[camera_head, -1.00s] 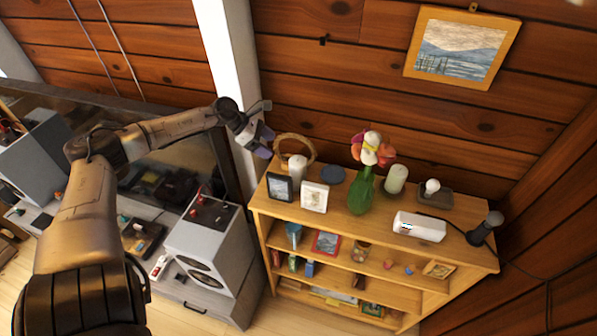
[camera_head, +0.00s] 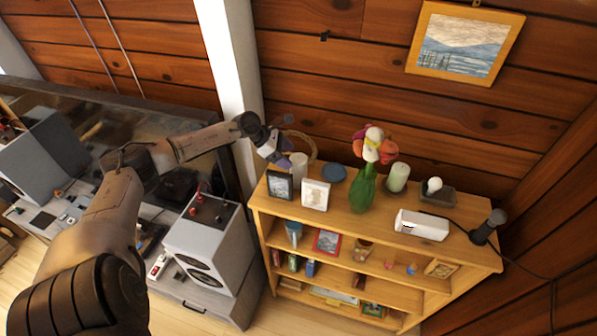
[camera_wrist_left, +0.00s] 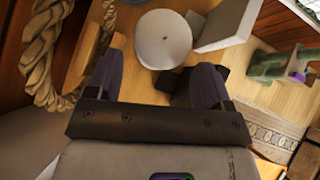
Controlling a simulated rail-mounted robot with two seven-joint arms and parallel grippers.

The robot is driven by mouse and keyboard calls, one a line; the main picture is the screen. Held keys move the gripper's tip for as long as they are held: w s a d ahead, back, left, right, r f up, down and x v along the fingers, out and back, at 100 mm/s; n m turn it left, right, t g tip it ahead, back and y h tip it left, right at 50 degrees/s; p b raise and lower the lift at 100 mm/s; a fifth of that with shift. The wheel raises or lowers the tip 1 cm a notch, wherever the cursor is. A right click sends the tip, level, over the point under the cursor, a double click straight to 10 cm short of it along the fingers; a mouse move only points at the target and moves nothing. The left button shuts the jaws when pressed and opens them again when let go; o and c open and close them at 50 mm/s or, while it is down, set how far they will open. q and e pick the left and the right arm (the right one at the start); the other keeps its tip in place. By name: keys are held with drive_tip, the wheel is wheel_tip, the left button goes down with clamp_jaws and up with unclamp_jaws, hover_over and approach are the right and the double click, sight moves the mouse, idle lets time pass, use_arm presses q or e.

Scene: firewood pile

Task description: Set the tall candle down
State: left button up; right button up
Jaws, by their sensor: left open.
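A white candle (camera_head: 299,168) stands upright on the left end of the wooden shelf top (camera_head: 345,222), behind two small picture frames. In the left wrist view its round white top with a dark wick (camera_wrist_left: 163,38) shows just ahead of and between my fingers. My left gripper (camera_head: 281,154) is open beside the candle, at its upper left, and partly covers it. In the left wrist view the gripper (camera_wrist_left: 157,75) has a dark purple finger on either side, with nothing clamped. Another pale candle (camera_head: 397,177) stands right of the vase. My right gripper is not in view.
A woven ring (camera_head: 311,146) stands close behind the candle and shows left of the fingers in the wrist view (camera_wrist_left: 42,50). A dark frame (camera_head: 279,185), a white frame (camera_head: 315,194), a blue dish (camera_head: 334,173) and a green flower vase (camera_head: 362,192) are nearby.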

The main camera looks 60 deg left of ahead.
sight(298, 163)
use_arm(q)
drive_tip(key=shift+p+x, duration=0.9)
drive_tip(key=shift+x, duration=1.2)
drive_tip(key=shift+w+d+f, duration=0.25)
drive_tip(key=shift+w+f, duration=0.15)
drive_tip(key=shift+f, duration=0.05)
drive_tip(key=shift+c, duration=0.4)
drive_tip(key=c, duration=0.8)
drive_tip(key=shift+c, duration=0.5)
